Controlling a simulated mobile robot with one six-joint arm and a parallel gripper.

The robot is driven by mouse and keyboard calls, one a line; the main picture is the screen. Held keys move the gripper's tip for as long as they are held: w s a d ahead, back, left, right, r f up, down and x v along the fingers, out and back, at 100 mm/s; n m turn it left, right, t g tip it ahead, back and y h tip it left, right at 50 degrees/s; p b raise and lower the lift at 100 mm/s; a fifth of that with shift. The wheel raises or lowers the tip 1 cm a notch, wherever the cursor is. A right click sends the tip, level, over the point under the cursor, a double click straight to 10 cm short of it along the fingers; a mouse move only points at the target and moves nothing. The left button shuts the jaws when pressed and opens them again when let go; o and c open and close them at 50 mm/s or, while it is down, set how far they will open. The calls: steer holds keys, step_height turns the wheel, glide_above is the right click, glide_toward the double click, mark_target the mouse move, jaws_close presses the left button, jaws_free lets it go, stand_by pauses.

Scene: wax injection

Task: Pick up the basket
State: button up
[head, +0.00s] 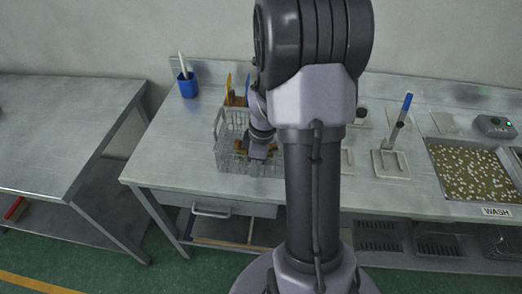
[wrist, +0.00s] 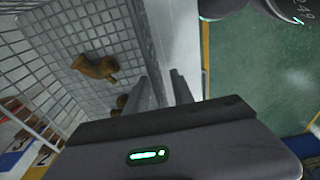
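The wire basket (head: 228,160) stands on the metal table left of my arm, upright, with brown pieces inside. In the wrist view its grid wall (wrist: 118,22) fills the left side, and a brown piece (wrist: 97,67) lies in it. My gripper (wrist: 163,80) is at the basket's side wall, its two fingers apart, one on the basket side and one on the outer side. I cannot tell whether either finger touches the wire. In the head view my gripper (head: 259,152) is over the basket's right part, and its fingertips are hard to make out.
A blue pen cup (head: 188,86) stands behind the basket on the left. Yellow-handled tools (head: 228,88) stand just behind it. A lower side table (head: 60,130) is at the left, with a gap between.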

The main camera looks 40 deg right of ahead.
jaws_close()
stand_by(1.4)
